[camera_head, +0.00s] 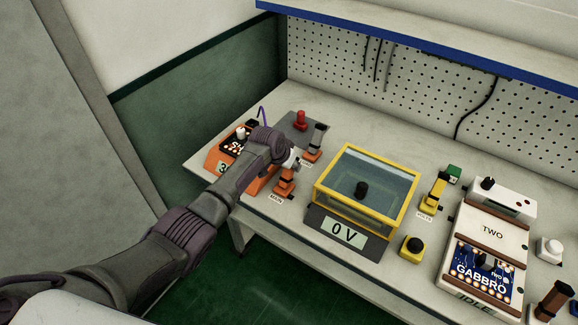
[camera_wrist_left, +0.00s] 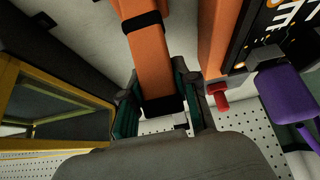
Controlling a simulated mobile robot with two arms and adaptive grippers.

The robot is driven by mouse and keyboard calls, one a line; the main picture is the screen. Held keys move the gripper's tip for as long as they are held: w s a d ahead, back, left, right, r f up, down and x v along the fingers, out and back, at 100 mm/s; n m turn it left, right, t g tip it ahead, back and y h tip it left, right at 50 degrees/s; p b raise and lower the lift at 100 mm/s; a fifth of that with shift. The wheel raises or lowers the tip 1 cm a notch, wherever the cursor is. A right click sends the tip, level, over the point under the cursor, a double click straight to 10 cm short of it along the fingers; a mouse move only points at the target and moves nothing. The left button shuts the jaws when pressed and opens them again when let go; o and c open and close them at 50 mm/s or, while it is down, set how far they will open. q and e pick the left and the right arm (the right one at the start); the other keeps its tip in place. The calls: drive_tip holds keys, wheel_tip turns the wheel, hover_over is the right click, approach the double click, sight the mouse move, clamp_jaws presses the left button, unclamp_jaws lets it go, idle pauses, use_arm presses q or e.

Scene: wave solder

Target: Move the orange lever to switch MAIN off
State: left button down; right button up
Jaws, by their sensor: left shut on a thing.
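The orange lever (camera_head: 284,183) stands near the front left of the bench, beside a small tag (camera_head: 277,198) that seems to read MAIN. It also fills the upper middle of the left wrist view (camera_wrist_left: 150,65), with black bands around it. My left gripper (camera_head: 293,163) reaches over from the left and covers the lever's upper part in the head view. In the left wrist view my left gripper (camera_wrist_left: 160,104) has its two fingers on either side of the lever, shut on it. My right gripper is not in view.
A yellow-framed clear box (camera_head: 365,190) with a 0 V display stands right of the lever. An orange unit (camera_head: 217,157) is on the left, partly behind my arm. A second lever (camera_head: 315,142) with a grey grip and a red knob (camera_head: 300,121) stand behind.

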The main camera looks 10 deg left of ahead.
use_arm(q)
drive_tip(key=shift+w+f, duration=0.1)
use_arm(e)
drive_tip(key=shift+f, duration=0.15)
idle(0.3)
use_arm(q)
drive_tip(key=c, duration=0.9)
unclamp_jaws()
drive_tip(key=shift+d, duration=0.1)
drive_tip(key=shift+o, duration=0.3)
drive_tip(key=shift+w, duration=0.1)
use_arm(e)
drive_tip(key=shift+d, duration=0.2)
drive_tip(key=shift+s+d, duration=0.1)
use_arm(q)
drive_tip(key=v, duration=1.2)
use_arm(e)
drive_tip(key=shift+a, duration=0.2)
use_arm(q)
drive_tip(key=shift+w+d, duration=0.1)
drive_tip(key=shift+w, duration=0.05)
